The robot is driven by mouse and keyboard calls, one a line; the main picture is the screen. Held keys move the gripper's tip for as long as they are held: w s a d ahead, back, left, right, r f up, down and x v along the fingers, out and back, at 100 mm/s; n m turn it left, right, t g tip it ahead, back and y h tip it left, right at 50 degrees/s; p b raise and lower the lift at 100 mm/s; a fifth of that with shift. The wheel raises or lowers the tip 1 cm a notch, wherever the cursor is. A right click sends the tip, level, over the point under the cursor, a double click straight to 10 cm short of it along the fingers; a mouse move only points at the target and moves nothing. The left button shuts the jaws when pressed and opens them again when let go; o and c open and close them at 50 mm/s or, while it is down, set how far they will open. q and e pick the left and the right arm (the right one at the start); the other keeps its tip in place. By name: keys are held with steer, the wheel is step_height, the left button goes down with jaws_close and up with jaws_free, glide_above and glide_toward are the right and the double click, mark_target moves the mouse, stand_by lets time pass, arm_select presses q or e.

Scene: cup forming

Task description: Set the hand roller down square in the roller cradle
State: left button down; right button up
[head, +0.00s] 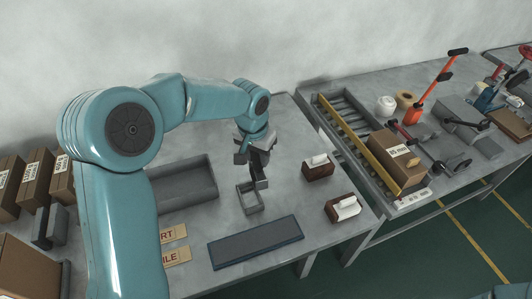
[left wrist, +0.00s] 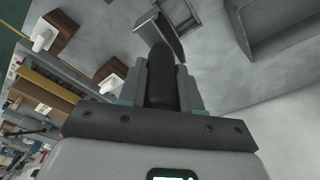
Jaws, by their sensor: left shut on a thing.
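My left gripper (head: 257,158) is above the grey table and points down. It is shut on the dark hand roller (head: 261,182). In the left wrist view, the roller's dark handle (left wrist: 161,80) lies between the two fingers (left wrist: 161,92). The roller cradle (head: 249,198), a small grey open frame, is on the table just below the held roller. It also shows in the left wrist view (left wrist: 176,18), just beyond the roller's far end. Whether the roller touches the cradle cannot be told. My right gripper is not in view.
A grey tray (head: 184,182) lies left of the cradle, and a dark blue mat (head: 255,242) lies in front. Two brown boxes with white tops (head: 318,168) (head: 343,208) stand to the right. A roller conveyor (head: 345,125) with a carton (head: 398,160) is farther right.

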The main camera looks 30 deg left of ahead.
arm_select(q)
steer(key=shift+a+f, duration=0.45)
steer(key=shift+a, duration=0.1)
steer(key=shift+s+a+f+n+b, duration=0.15)
steer(key=shift+a+n+b, duration=0.15)
steer(key=shift+s+a+f, duration=0.25)
steer(key=shift+a, duration=0.4)
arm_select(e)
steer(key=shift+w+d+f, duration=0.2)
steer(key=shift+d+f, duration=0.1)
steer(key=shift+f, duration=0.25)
arm_select(q)
steer(key=shift+a, duration=0.1)
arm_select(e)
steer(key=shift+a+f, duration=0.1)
arm_select(q)
step_height(320, 180, down, 10)
steer(key=b, duration=0.8)
steer(key=shift+r+b, duration=0.15)
steer(key=shift+b, duration=0.2)
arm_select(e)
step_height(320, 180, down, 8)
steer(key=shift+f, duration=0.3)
